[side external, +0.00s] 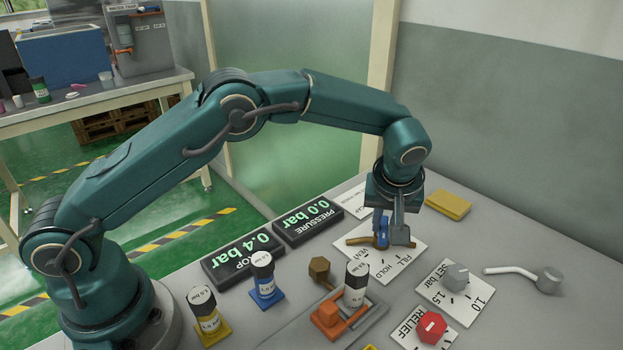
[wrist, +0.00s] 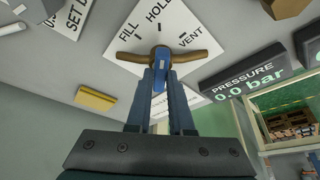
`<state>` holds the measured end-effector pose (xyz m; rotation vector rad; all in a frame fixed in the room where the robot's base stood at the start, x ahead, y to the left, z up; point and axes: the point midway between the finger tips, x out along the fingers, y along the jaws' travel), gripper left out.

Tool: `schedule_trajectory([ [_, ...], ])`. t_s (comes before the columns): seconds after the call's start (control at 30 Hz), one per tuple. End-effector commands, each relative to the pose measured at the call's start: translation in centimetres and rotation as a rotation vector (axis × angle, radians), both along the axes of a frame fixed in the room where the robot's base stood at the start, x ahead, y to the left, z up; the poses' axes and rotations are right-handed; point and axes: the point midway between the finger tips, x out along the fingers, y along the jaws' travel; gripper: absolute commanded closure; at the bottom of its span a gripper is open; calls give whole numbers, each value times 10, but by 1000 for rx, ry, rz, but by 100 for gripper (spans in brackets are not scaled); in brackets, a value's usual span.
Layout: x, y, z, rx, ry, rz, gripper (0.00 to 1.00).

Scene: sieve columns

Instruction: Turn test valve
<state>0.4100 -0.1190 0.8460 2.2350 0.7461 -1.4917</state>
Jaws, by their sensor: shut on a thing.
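The test valve is a brass T-shaped body (side external: 358,241) with a blue lever, on a white plate (side external: 378,268) marked FILL, HOLD and VENT. In the wrist view the brass body (wrist: 129,60) runs left to right, and the blue lever (wrist: 163,56) stands at its middle, below the HOLD mark. My gripper (side external: 391,241) reaches down over the valve. In the wrist view its two fingers (wrist: 162,80) are shut on the blue lever, one on each side. The fingers hide part of the lever, so its exact pointing is hard to tell.
Displays read PRESSURE 0.0 bar (side external: 308,219) and DROP 0.4 bar (side external: 243,257). A grey SET knob (side external: 456,275), red RELIEF knob (side external: 431,327) and grey-white handled tool (side external: 530,276) lie right. A yellow block (side external: 448,204) lies behind.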

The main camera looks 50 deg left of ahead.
Motion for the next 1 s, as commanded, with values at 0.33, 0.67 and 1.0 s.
schedule_trajectory([
  [0.33, 1, -2, 0, -2, -1, 221, 100],
  [0.67, 1, -2, 0, -2, 1, 320, 100],
  [1.0, 1, -2, 0, -3, 1, 385, 100],
])
